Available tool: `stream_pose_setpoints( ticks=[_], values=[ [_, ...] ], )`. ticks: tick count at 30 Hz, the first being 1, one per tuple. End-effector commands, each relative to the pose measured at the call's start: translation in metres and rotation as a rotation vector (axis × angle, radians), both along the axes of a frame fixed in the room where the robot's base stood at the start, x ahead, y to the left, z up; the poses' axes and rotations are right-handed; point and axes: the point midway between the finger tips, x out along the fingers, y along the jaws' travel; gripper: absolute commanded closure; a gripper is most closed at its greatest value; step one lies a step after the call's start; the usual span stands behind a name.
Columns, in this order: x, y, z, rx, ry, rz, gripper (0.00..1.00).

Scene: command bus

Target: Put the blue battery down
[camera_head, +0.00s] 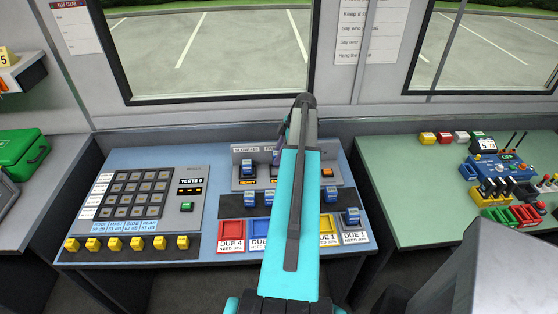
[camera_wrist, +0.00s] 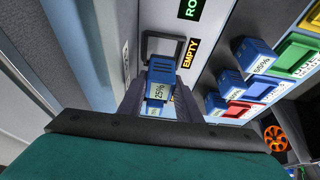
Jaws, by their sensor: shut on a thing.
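A blue battery (camera_wrist: 161,73) with a white label reading 25% is between the fingers of my gripper (camera_wrist: 159,86) in the wrist view. My gripper is shut on it. It is close to a dark square charger slot (camera_wrist: 163,46) beside a sign reading EMPTY. I cannot tell whether the battery touches the slot or the surface around it. Another blue and white labelled piece (camera_wrist: 156,108) shows lower between the fingers, partly hidden.
Another blue battery (camera_head: 249,168) stands in the charger panel at left. More batteries (camera_head: 251,197) sit on the dark strip. Coloured trays, including a red tray (camera_head: 231,229), line the front of the blue desk (camera_head: 140,165). A keypad (camera_head: 140,194) is at left. A green table (camera_head: 400,165) is at right.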

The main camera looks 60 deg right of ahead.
Motion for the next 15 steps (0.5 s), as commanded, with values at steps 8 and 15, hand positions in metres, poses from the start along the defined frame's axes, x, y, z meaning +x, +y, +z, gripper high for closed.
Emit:
stream_pose_setpoints(
  ticks=[8,15],
  values=[
    [0.0,0.0,-0.001,0.0,0.0,0.0,0.95],
    [0.0,0.0,-0.019,0.002,0.0,-0.001,0.95]
  ],
)
